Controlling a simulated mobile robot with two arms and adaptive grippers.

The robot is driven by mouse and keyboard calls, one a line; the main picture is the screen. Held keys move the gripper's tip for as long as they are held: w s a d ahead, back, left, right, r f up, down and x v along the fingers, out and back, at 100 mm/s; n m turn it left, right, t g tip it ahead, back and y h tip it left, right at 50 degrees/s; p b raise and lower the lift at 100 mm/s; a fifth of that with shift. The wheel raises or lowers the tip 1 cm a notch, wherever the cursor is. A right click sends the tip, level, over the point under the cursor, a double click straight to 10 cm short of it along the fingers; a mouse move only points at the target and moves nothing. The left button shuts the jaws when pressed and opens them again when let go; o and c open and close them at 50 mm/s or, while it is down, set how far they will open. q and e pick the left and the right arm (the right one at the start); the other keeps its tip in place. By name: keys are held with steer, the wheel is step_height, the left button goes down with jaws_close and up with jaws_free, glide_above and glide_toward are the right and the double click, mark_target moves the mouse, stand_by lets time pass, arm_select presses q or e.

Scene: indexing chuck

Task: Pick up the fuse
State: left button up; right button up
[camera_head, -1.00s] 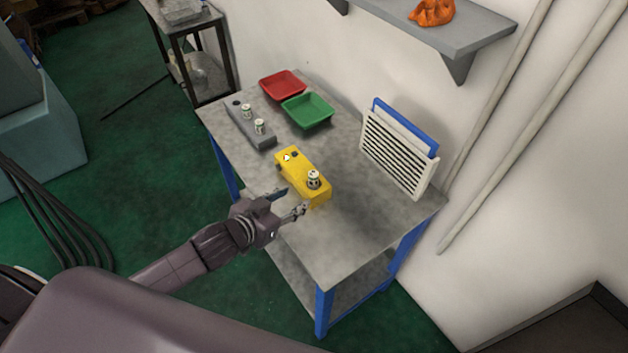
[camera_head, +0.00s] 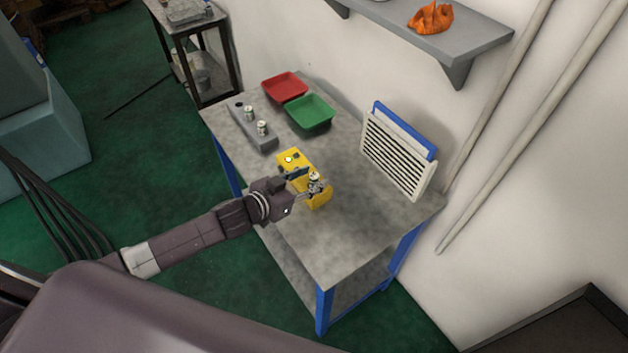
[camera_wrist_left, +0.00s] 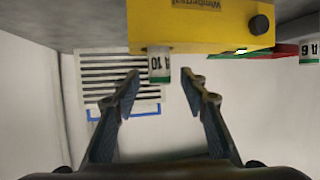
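The fuse (camera_wrist_left: 160,66) is a small white and green cylinder marked "A 10" in the left wrist view. It sits in the chuck on the yellow fixture (camera_wrist_left: 200,22). In the head view the fuse (camera_head: 315,176) stands at the near end of the yellow fixture (camera_head: 318,200), partly covered by the gripper. My left gripper (camera_head: 308,182) is at the fuse. In the left wrist view the open fingers (camera_wrist_left: 160,82) stand on both sides of the fuse with gaps, apart from it. My right gripper is not in view.
A red tray (camera_head: 284,86) and a green tray (camera_head: 308,113) lie by the wall. A white slatted rack (camera_head: 395,155) stands at the right. The table's near part (camera_head: 345,240) is clear.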

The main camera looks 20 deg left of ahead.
arm_select(q)
steer(key=shift+x, duration=0.9)
jaws_close()
steer(key=shift+r, duration=0.1)
